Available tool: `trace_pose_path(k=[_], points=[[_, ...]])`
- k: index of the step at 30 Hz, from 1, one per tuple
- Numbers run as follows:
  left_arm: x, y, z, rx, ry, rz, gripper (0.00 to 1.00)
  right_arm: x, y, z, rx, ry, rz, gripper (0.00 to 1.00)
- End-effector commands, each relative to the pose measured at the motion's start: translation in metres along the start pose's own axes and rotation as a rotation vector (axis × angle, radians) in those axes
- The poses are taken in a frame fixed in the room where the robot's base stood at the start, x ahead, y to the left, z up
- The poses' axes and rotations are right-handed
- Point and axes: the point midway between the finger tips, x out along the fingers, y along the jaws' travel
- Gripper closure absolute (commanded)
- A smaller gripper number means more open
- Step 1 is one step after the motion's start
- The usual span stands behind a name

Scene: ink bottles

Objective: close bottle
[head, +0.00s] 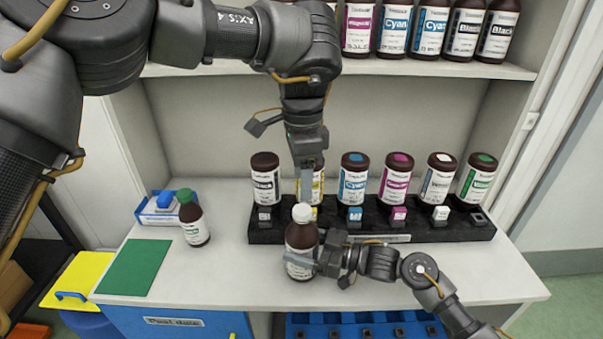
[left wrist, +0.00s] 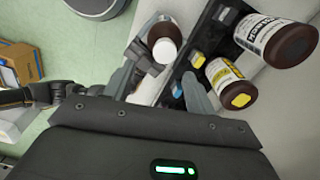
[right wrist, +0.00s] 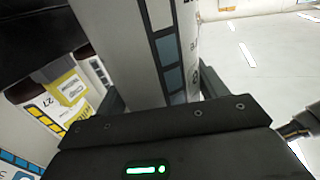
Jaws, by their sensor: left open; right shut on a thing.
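A brown bottle with a white top (head: 302,235) stands upright at the front middle of the table. Its round white top also shows in the left wrist view (left wrist: 165,51); I cannot tell whether it is a cap or a bare neck. My right gripper (head: 314,262) is shut around this bottle's body from the right. Its label fills the middle of the right wrist view (right wrist: 165,45). My left gripper (head: 306,182) is open, pointing down above and behind the bottle, in front of a yellow-labelled bottle (head: 318,188). Nothing shows between its fingers (left wrist: 174,88).
A black rack (head: 425,233) holds several bottles, with small coloured blocks along its front. A green-topped bottle (head: 194,222) stands left, near a blue-and-white box (head: 155,217) and green mat (head: 135,268). More bottles stand on the upper shelf (head: 440,68). The table's right front is mostly clear.

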Motion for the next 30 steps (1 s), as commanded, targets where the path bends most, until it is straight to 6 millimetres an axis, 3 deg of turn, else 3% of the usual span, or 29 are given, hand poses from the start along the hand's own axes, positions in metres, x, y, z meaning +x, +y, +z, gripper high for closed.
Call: trace_pose_path(k=[6, 20, 30], points=[[0.0, -0.006, 0.0, -0.188, 0.001, -0.03, 0.44, 0.0, 0.0, 0.0, 0.0, 0.0, 0.001, 0.92], [0.003, -0.006, 0.0, -0.213, 0.001, -0.028, 0.44, 0.0, 0.0, 0.0, 0.0, 0.0, 0.001, 0.92], [0.046, -0.007, 0.001, -0.21, -0.001, -0.026, 0.44, 0.0, 0.0, 0.0, 0.0, 0.0, 0.001, 0.92]])
